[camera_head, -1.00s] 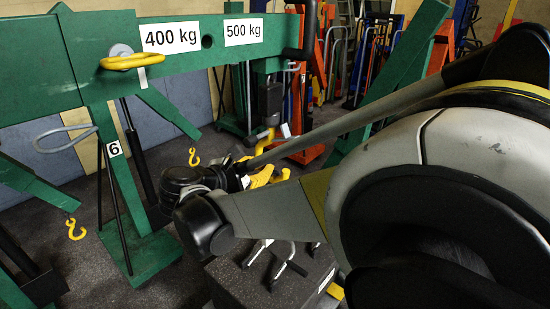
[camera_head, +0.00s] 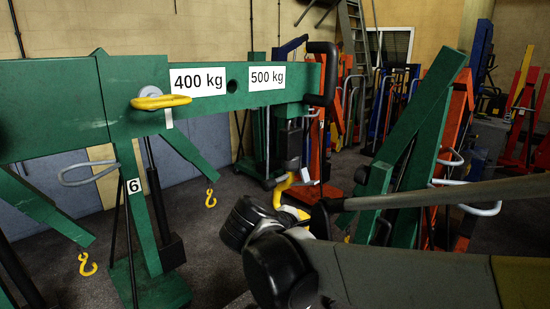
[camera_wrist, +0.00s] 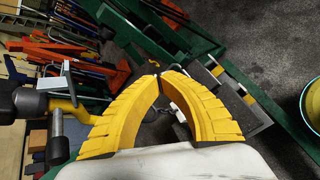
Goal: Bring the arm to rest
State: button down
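My gripper (camera_wrist: 160,76) shows in the wrist view as two ribbed yellow fingers curving inward. Their tips meet or nearly meet, and I see nothing held between them. In the head view my arm reaches in from the lower right, and only a little yellow of the gripper (camera_head: 293,212) shows past the dark wrist joint. The gripper is in front of the green crane (camera_head: 60,100), below the end of its boom. A yellow hook (camera_head: 284,188) hangs from the boom end close to the gripper in the picture. I cannot tell the distance between them.
A yellow shackle (camera_head: 160,102) sits on the boom. Green and orange cranes (camera_head: 408,140) stand behind my arm at the right. Dark floor (camera_head: 210,240) shows between the crane's legs.

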jog(key=s+d+f+m+y+b, duration=0.2)
jog(key=s+d+f+m, duration=0.1)
jog(key=s+m, duration=0.3)
jog(key=s+d+f+m+y+b, duration=0.2)
jog(key=s+d+f+m, duration=0.1)
jog(key=s+f+m, duration=0.2)
jog(key=s+d+f+m+g+y+b, duration=0.1)
jog(key=s+d+f+m+y+b, duration=0.1)
jog(key=s+f+m, duration=0.3)
jog(key=s+d+m+y, duration=0.1)
jog(key=s+m, duration=0.2)
jog(key=shift+d, duration=0.3)
